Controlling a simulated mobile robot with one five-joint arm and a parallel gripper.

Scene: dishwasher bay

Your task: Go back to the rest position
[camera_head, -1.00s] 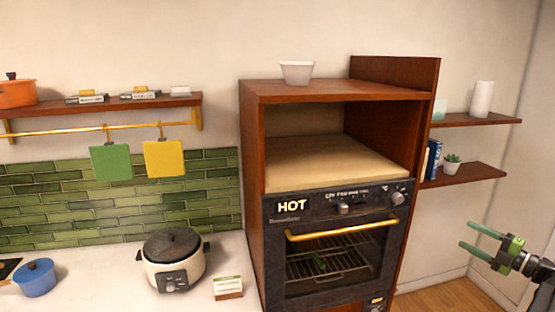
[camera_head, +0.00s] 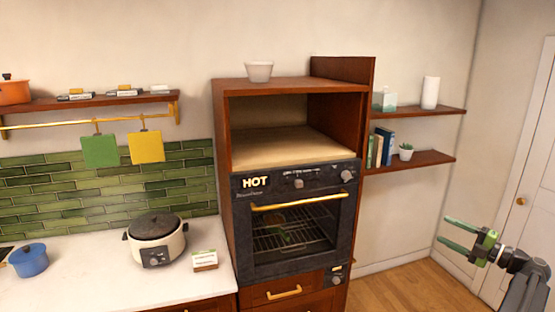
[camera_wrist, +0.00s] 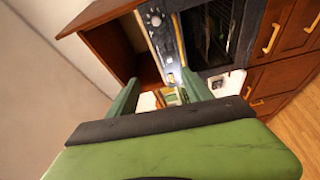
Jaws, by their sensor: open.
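My gripper (camera_head: 461,234) is at the lower right of the head view, with its two green fingers apart and nothing between them. It is in the air to the right of the oven cabinet, over the wooden floor. In the wrist view the gripper (camera_wrist: 163,98) also shows open and empty, and the oven (camera_wrist: 208,35) and its cabinet appear tilted beyond the fingers.
The oven (camera_head: 295,225) has a lit HOT sign and a shut door. A white bowl (camera_head: 259,71) stands on its cabinet. Wall shelves (camera_head: 425,160) hold books and a plant. A white door (camera_head: 525,170) is at right. A cooker (camera_head: 156,240) and blue pot (camera_head: 29,260) stand on the counter.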

